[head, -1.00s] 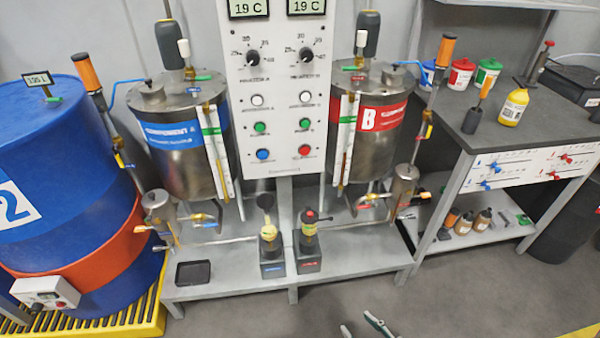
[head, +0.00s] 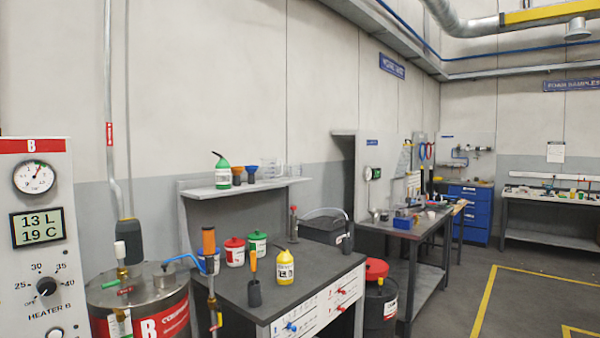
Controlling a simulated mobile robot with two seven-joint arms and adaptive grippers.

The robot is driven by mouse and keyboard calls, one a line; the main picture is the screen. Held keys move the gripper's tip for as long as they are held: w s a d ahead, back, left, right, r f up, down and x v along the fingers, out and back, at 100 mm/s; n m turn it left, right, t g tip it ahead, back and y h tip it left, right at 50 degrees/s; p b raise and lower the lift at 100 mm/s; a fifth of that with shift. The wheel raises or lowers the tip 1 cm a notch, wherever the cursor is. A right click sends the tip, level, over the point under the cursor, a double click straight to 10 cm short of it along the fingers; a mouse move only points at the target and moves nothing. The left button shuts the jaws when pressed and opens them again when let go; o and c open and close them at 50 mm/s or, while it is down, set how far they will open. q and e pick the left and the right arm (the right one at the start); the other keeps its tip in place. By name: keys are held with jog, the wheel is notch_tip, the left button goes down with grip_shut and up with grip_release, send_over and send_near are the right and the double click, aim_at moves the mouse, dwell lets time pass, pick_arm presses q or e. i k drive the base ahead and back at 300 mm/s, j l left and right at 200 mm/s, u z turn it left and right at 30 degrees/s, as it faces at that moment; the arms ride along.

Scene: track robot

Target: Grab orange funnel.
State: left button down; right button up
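Neither of my grippers is in the head view now.
The bench top (head: 290,297) below the shelf holds a yellow bottle (head: 285,268), red (head: 235,253) and green (head: 257,245) jars and an orange-handled tool (head: 253,270). The steel component B tank (head: 140,300) stands at the left. Floor at the right is clear.

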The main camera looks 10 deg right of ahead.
aim_at(235, 170)
jog(key=i+l+z, duration=0.1)
jog(key=l, duration=0.35)
jog(key=i+l, duration=0.3)
jog(key=l, duration=0.15)
jog(key=i+l+z, duration=0.15)
jog(key=l, duration=0.3)
jog(key=i+l, duration=0.3)
jog(key=i+l+z, duration=0.15)
jog(key=l, duration=0.35)
jog(key=i, duration=0.1)
